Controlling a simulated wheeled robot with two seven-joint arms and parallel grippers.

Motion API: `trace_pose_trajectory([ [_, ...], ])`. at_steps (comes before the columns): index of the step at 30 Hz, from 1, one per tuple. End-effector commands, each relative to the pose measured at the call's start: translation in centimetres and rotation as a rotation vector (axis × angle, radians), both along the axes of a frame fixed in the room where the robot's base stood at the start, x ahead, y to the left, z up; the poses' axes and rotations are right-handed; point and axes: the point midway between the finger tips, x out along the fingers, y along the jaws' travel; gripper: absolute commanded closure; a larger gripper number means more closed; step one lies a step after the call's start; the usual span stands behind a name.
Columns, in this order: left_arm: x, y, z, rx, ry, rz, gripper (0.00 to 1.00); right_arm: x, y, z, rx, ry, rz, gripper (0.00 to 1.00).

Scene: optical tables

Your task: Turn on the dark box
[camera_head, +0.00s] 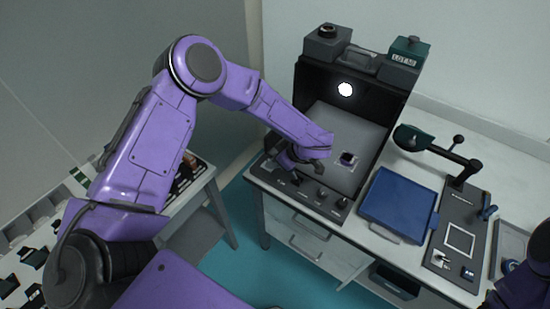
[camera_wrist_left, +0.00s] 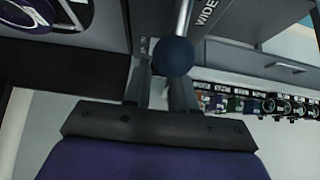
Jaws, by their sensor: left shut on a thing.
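The dark box (camera_head: 384,98) is a dark open-fronted housing on the table, with a grey inner floor and a bright white round spot on its back wall. Its front control panel (camera_head: 309,193) carries several dark knobs. My left gripper (camera_head: 287,167) is at the panel's left end, pointing down, its fingertips partly hidden. In the left wrist view, my left gripper (camera_wrist_left: 161,80) is shut on a round dark knob (camera_wrist_left: 174,56) on a pale metal rod. A small dark square piece (camera_head: 347,158) sits inside the box. My right gripper is not in view.
A blue closed case (camera_head: 398,205) lies right of the box. Beyond it are a green-headed lamp arm (camera_head: 440,150) and a dark plate with small parts (camera_head: 460,240). A side table with dark items (camera_head: 188,178) stands at left. Teal floor (camera_head: 235,245) shows between.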

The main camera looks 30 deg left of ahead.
Motion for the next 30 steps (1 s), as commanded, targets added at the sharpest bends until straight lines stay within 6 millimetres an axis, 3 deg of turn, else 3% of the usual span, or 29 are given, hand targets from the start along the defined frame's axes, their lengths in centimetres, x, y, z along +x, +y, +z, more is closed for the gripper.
trace_pose_trajectory([
  [14, -0.1, -0.1, -0.1, 0.011, 0.001, -0.001, 1.00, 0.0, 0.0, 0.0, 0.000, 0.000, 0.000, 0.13],
  [15, -0.1, -0.1, -0.1, 0.011, 0.002, 0.000, 0.62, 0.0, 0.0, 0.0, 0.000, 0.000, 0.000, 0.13],
  [16, -0.1, -0.1, -0.1, 0.011, 0.002, 0.000, 0.52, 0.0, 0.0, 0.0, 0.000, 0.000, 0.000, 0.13],
  [26, 0.0, -0.3, 0.1, 0.010, 0.000, -0.001, 0.49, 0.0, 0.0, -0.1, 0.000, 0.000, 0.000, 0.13],
  [30, 0.0, -1.7, 1.6, 0.010, -0.003, -0.003, 0.49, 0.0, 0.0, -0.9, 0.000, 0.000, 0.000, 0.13],
])
